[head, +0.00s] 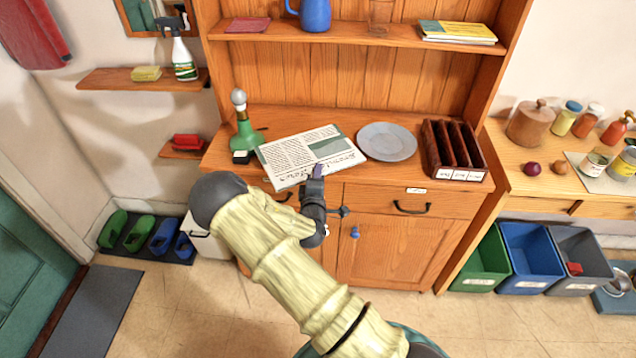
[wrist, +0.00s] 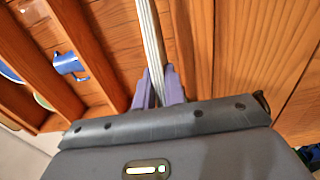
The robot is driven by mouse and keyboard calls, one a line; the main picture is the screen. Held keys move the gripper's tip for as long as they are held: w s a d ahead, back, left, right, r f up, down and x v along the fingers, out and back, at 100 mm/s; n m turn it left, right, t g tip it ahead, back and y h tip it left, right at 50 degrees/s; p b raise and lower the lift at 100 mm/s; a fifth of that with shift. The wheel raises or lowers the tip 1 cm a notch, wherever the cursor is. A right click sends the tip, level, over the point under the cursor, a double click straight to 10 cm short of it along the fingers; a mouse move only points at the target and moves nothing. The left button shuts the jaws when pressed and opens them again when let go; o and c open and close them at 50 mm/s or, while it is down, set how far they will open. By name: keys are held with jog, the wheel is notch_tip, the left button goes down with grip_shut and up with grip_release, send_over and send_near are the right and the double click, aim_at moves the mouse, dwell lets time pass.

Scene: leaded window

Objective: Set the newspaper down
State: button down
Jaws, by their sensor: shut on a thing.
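The newspaper (head: 308,152) is a flat folded sheet with printed columns and a greenish picture. In the head view it is over the front left part of the dresser's wooden top (head: 345,118), tilted in the picture. My gripper (head: 317,172) is shut on its near edge. In the wrist view the newspaper (wrist: 151,45) shows edge-on as a pale layered strip between the purple fingers of my gripper (wrist: 158,88). I cannot tell whether the newspaper's underside touches the wood.
A green bottle-like object (head: 245,135) with a silver ball top stands just left of the newspaper. A grey plate (head: 387,142) lies close on its right. A dark slotted rack (head: 453,150) is farther right. Shelves hang above; drawers and doors are below.

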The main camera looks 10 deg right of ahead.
jog(key=shift+f, duration=1.8)
jog(key=shift+f, duration=0.1)
jog(key=c, duration=1.5)
grip_release()
jog(key=shift+f, duration=0.1)
jog(key=b+v, duration=0.2)
jog(key=v, duration=1)
jog(key=shift+s, duration=0.1)
